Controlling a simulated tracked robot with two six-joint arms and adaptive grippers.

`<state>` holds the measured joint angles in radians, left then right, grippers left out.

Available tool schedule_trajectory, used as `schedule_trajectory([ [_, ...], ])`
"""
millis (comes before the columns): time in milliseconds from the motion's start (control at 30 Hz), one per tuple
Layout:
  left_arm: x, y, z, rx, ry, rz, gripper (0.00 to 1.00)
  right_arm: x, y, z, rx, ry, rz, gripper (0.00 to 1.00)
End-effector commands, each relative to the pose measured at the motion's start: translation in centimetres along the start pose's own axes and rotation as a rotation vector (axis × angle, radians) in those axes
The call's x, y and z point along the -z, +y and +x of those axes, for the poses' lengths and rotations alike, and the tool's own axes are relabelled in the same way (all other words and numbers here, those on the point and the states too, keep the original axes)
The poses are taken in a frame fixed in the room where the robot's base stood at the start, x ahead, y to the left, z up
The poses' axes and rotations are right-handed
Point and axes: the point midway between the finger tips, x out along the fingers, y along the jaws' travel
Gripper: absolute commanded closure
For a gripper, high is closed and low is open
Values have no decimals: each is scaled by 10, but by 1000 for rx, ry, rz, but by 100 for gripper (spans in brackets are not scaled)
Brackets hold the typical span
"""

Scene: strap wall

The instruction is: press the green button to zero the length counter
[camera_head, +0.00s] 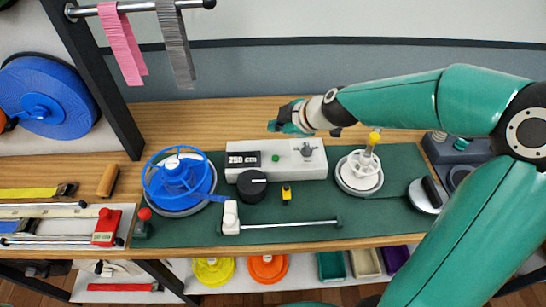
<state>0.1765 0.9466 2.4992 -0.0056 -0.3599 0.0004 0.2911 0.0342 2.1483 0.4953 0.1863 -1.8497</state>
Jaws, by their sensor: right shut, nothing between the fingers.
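The white counter box (310,160) stands on the green mat, its dark display (243,159) reading 250 cm. The small green button (275,158) is on the box, just right of the display. My right gripper (274,126) is shut and empty. In the picture it appears just above the button, near the back of the bench, with a visible gap between them. Its height over the box is hard to tell. The button is not covered. My left gripper is not in view.
A black knob (252,185) and a yellow-black piece (286,194) are in front of the box. A blue strap reel (180,180) stands left, and a white round holder (359,172) with a yellow-topped post right. Pink and grey straps (122,42) hang from a rail.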

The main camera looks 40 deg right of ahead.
Motion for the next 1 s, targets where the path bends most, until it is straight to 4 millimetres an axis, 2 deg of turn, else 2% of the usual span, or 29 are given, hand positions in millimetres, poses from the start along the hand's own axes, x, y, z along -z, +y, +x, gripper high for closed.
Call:
schedule_trajectory([
  [600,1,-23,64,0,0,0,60,-40,-39,52,-1,-1,1,100],
  [800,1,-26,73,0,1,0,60,-44,-42,58,-1,-1,0,100],
  [1000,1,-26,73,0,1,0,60,-44,-42,57,-2,-2,1,100],
])
